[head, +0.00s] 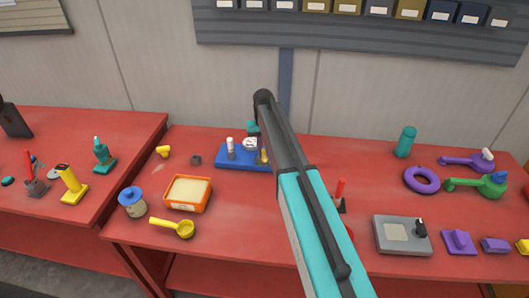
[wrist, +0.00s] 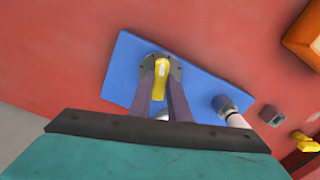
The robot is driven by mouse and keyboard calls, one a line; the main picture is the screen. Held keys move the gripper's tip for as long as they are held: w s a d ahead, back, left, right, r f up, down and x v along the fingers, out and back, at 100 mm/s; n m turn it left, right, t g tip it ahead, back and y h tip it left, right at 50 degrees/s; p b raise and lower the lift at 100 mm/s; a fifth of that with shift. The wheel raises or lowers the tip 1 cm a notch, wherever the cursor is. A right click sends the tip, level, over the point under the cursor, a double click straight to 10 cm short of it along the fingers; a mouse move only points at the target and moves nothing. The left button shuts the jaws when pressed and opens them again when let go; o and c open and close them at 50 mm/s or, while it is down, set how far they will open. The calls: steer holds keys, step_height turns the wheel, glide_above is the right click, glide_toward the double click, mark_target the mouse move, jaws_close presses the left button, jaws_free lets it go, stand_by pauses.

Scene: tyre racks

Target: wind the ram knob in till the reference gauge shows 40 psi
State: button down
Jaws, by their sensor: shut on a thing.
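A blue base plate (head: 232,161) sits on the red bench and carries the gauge device. The reference gauge (head: 250,143) shows a small white face in the head view; its reading is too small to make out. The yellow ram knob (head: 264,157) stands at the right part of the plate, beside my arm. In the wrist view my gripper (wrist: 161,77) has its two fingers closed on the yellow ram knob (wrist: 162,66), over a dark round mount on the blue plate (wrist: 125,58). My arm hides the plate's right end in the head view.
A white-topped post (head: 230,145) stands on the plate's left. An orange tray (head: 186,207), a yellow scoop (head: 173,226) and a blue-lidded jar (head: 132,203) lie to the left. A grey box (head: 400,250) and a purple ring (head: 421,180) are to the right.

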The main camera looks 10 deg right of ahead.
mark_target(263, 153)
stand_by(0.3)
steer(key=c, duration=1.7)
jaws_free()
steer(key=shift+o, duration=0.2)
steer(key=shift+r, duration=0.1)
step_height(263, 153, up, 14)
steer(key=b, duration=0.3)
steer(key=shift+f, duration=0.2)
steer(key=shift+f, duration=0.1)
